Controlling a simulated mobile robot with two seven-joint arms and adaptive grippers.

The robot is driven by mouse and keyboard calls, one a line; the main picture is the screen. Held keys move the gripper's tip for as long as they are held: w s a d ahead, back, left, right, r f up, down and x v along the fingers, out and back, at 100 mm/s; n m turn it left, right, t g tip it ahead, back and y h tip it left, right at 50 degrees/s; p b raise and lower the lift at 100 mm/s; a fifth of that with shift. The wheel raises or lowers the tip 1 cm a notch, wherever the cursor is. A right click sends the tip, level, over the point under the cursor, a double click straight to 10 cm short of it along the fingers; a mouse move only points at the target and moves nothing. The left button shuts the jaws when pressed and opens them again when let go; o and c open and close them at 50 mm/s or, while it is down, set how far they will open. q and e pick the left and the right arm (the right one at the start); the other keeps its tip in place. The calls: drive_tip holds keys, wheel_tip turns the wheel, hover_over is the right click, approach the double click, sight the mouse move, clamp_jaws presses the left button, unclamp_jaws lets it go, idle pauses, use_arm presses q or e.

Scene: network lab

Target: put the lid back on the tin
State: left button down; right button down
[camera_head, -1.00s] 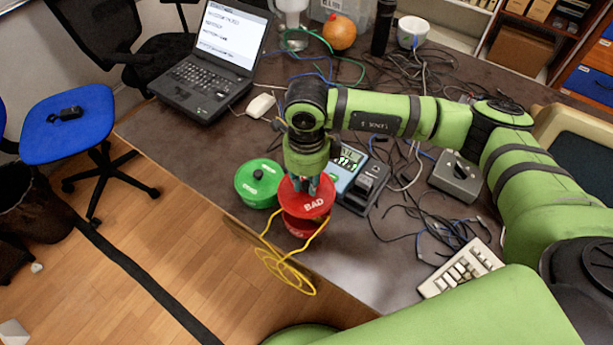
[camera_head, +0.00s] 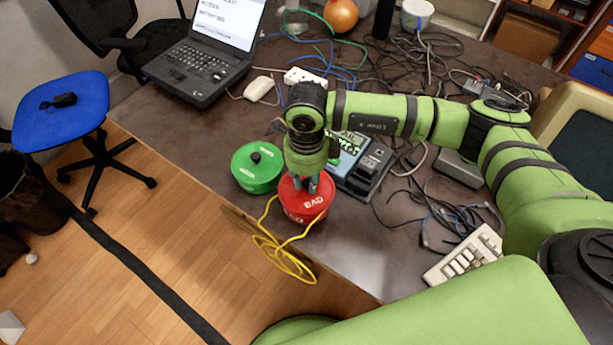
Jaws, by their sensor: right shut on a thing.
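The red lid (camera_head: 315,203), marked "BAD", is level on top of the red tin (camera_head: 304,219) near the table's front edge. Little of the tin's wall shows below it, and I cannot tell if the lid is fully seated. My right gripper (camera_head: 307,185) points down from above and is shut on the lid, its fingertips at the lid's middle. The knob there is hidden by the fingers. A yellow cable (camera_head: 283,258) comes out at the tin's sides and hangs in loops over the table edge. My left gripper is not in view.
A green lidded tin (camera_head: 257,171) stands just left of the red one. A device with a screen (camera_head: 366,165) is close behind on the right. Loose black cables (camera_head: 445,222), a keyboard (camera_head: 465,257), a laptop (camera_head: 208,62) and a white mouse (camera_head: 258,89) are also on the table.

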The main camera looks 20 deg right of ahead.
drive_tip(key=shift+b, duration=0.5)
idle(1.4)
drive_tip(key=shift+f+b, duration=0.15)
drive_tip(key=shift+b, duration=0.55)
idle(0.9)
drive_tip(key=c, duration=1)
unclamp_jaws()
drive_tip(key=shift+o, duration=0.4)
drive_tip(key=o, duration=0.4)
